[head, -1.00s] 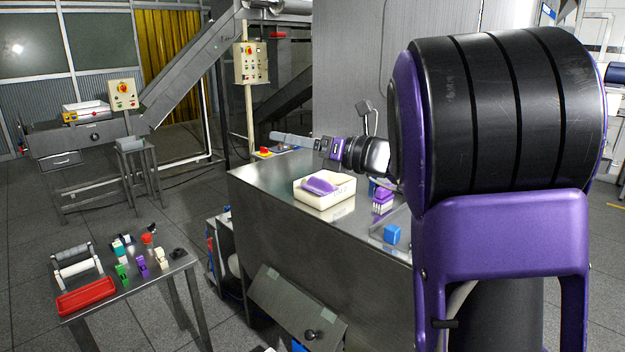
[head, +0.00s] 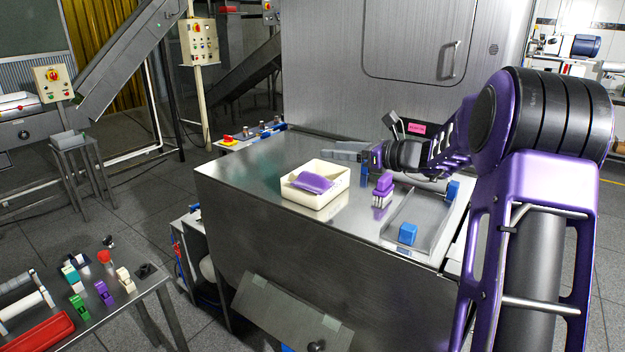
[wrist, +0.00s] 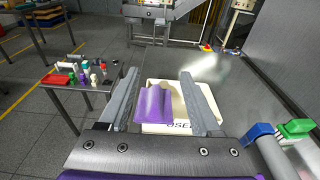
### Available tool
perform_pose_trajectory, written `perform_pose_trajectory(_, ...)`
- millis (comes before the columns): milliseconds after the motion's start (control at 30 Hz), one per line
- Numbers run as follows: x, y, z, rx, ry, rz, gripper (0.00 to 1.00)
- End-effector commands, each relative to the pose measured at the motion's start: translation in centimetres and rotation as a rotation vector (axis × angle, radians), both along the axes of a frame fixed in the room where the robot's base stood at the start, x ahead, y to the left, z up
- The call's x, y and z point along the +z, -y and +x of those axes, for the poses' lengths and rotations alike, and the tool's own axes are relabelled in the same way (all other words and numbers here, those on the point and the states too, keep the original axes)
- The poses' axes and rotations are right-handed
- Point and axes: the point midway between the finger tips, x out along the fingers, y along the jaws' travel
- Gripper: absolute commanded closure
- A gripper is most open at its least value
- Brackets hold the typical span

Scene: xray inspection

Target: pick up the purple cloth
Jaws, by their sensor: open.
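The purple cloth (head: 313,184) lies folded in a cream, open-topped bin (head: 332,194) on the steel counter. In the wrist view the cloth (wrist: 154,105) drapes at the left part of the bin (wrist: 180,127), which has dark lettering on its near wall. My gripper (head: 342,150) is above the counter, behind and to the right of the bin in the head view. In the wrist view its two grey fingers (wrist: 158,85) are spread wide, with the cloth showing between them. Nothing is held.
A purple brush-like item (head: 382,188) stands right of the bin, by a metal tray (head: 425,222) with a blue block (head: 407,233). A side table (head: 122,305) with several small coloured items is at lower left. A steel cabinet (head: 350,70) rises behind the counter.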

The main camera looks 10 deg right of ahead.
Motion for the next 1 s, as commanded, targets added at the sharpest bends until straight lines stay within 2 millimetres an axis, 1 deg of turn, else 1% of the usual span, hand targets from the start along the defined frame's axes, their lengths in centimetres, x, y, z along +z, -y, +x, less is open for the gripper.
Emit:
perform_pose_trajectory(33, -1.0, 0.0, 0.0, 0.000, -0.004, 0.003, 0.35)
perform_pose_trajectory(200, -4.8, -0.1, 0.0, 0.001, -0.007, 0.004, 0.35)
perform_pose_trajectory(300, -6.8, -0.1, 0.0, 0.001, -0.006, 0.004, 0.35)
perform_pose_trajectory(367, -7.9, -0.1, 0.0, 0.001, -0.004, 0.004, 0.35)
perform_pose_trajectory(400, -7.7, -0.7, 0.5, 0.005, -0.001, 0.002, 0.35)
perform_pose_trajectory(500, -7.8, -1.5, 1.3, 0.004, 0.000, 0.002, 0.35)
perform_pose_trajectory(767, -8.0, -2.6, 2.4, 0.003, -0.002, 0.003, 0.35)
perform_pose_trajectory(1000, -8.5, -5.0, 4.8, 0.003, -0.002, 0.002, 0.35)
